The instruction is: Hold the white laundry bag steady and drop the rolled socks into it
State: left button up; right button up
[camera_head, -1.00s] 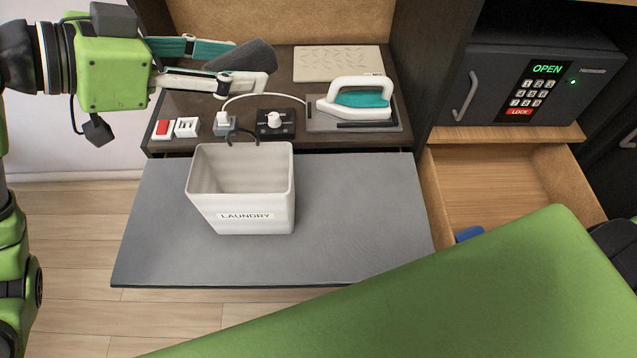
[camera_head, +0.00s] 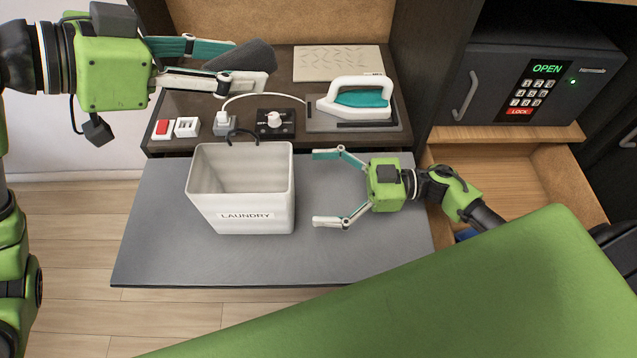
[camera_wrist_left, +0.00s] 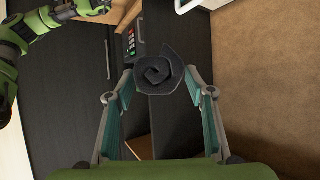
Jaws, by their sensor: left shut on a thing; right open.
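The white laundry bag (camera_head: 243,212), box-shaped with an open top and a "LAUNDRY" label, stands upright on the grey pull-out board. My left gripper (camera_head: 232,72) is shut on the dark grey rolled socks (camera_head: 243,56), above and behind the bag over the dark counter. The socks' spiral end shows between the fingers in the left wrist view (camera_wrist_left: 160,74). My right gripper (camera_head: 328,188) is open and empty to the right of the bag, its fingers pointing at the bag's right side and apart from it.
An iron (camera_head: 358,99) rests on a grey pad at the back. A dial box (camera_head: 276,122), a plug with its cord and a red switch (camera_head: 162,128) stand behind the bag. An open drawer (camera_head: 515,180) and a safe (camera_head: 535,75) are at the right. The board (camera_head: 150,250) is clear left of the bag.

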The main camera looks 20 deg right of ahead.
jog(key=x, duration=1.2)
jog(key=c, duration=1.2)
pick_arm(q)
jog(key=a+f, duration=0.1)
jog(key=a, duration=0.1)
jog(key=w+a+f, duration=0.1)
jog(key=a+f, duration=0.1)
jog(key=a, duration=0.1)
jog(key=w+a+f, duration=0.1)
jog(key=a+f, duration=0.1)
jog(key=shift+a, duration=0.15)
pick_arm(e)
jog(key=shift+d, duration=0.1)
jog(key=shift+c, duration=0.2)
pick_arm(q)
notch_tip(320, 180, down, 6)
jog(key=shift+r, duration=0.1)
jog(key=o, duration=1.1)
